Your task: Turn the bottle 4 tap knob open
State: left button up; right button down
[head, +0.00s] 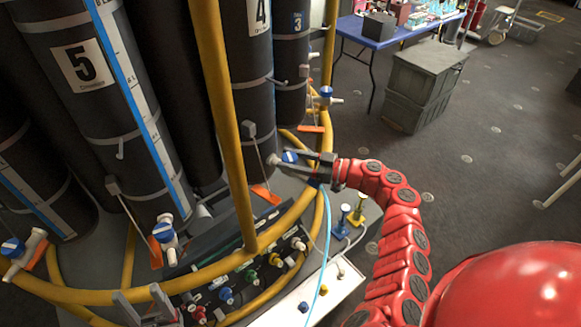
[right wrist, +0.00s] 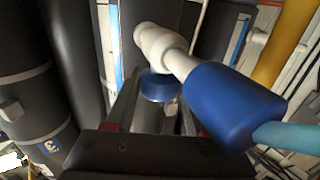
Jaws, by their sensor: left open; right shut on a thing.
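The bottle labelled 4 (head: 240,80) is a tall dark cylinder behind the yellow rail. Its blue tap knob (head: 290,157) sits low at its right side. My right gripper (head: 303,160), on the red arm, is shut on this knob and partly covers it. In the right wrist view the blue knob (right wrist: 158,87) lies between the fingertips, under a white tap body (right wrist: 162,48). A big blue fitting (right wrist: 232,105) with a light blue hose joins the tap. My left gripper (head: 143,305) shows at the bottom left, its two grey fingers apart, with nothing seen between them.
Yellow rails (head: 226,110) curve around the bottles. The bottle labelled 5 (head: 110,110) and the bottle labelled 3 (head: 291,60) stand on either side. A panel of coloured knobs (head: 250,274) lies below. Grey crates (head: 425,85) and a blue table (head: 395,36) stand farther back on open floor.

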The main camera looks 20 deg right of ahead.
jog(key=shift+f+n+g+y+b, duration=0.15)
jog(key=shift+n+g+y+b, duration=0.75)
jog(key=shift+b, duration=1.45)
jog(key=shift+f+n+g+y+b, duration=0.15)
jog(key=shift+n+g+y+b, duration=0.25)
jog(key=shift+n+g+b, duration=1.15)
jog(key=shift+r+g+b, duration=0.15)
jog(key=shift+g+b, duration=1)
jog(key=shift+b, duration=0.9)
jog(key=shift+a+y, duration=0.1)
jog(key=shift+y, duration=0.2)
jog(key=shift+c, duration=1.3)
grip_release()
jog(key=shift+r, duration=0.1)
